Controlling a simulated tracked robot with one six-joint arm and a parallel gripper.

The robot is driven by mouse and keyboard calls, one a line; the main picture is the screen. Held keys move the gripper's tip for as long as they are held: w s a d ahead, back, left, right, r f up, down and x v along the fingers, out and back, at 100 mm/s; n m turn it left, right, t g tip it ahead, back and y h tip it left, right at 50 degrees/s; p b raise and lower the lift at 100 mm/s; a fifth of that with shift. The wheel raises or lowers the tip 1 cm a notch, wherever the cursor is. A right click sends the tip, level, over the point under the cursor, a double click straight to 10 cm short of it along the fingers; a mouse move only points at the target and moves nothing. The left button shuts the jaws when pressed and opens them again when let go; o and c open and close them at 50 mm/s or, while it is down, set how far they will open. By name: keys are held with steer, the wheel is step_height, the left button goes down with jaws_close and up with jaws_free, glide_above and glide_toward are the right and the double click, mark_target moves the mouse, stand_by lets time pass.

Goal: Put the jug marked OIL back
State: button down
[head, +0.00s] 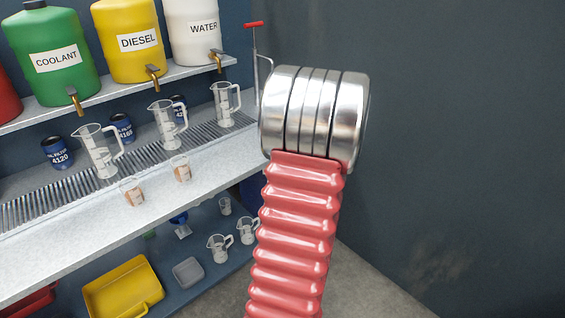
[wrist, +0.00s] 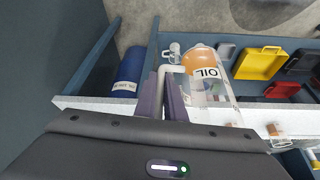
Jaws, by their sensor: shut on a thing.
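In the wrist view the jug marked OIL (wrist: 205,68) is clear, with amber liquid inside and a white label. Its pale handle (wrist: 166,72) is between the fingers of my gripper (wrist: 166,98), which is shut on it. The jug appears held over or in front of the pale bench edge; I cannot tell whether its base touches anything. In the head view neither the gripper nor this jug shows; my red arm and its metal rings cover the right end of the bench.
Clear jugs (head: 97,152) stand on the bench grating, with blue filter cans (head: 57,152) behind and small labelled beakers (head: 133,191) in front. Coolant, diesel and water tanks (head: 135,40) sit above. A yellow tray (head: 122,290) lies on the lower shelf. A blue drum (wrist: 130,70) stands beside the bench.

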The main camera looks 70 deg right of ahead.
steer(key=w+a+f+n+y, duration=0.1)
steer(key=w+a+n, duration=0.1)
steer(key=w+a, duration=1.2)
steer(key=w+a+f+n+y, duration=0.1)
steer(key=w+a+f+n, duration=0.1)
steer(key=w+a, duration=1.2)
steer(key=w+a+f+n+t, duration=0.1)
steer(key=w+a+n, duration=0.2)
steer(key=w+a, duration=1.1)
steer(key=a, duration=1.8)
steer(key=shift+w+a+f+y, duration=0.3)
steer(key=shift+w+a+y, duration=0.05)
steer(key=shift+y, duration=0.05)
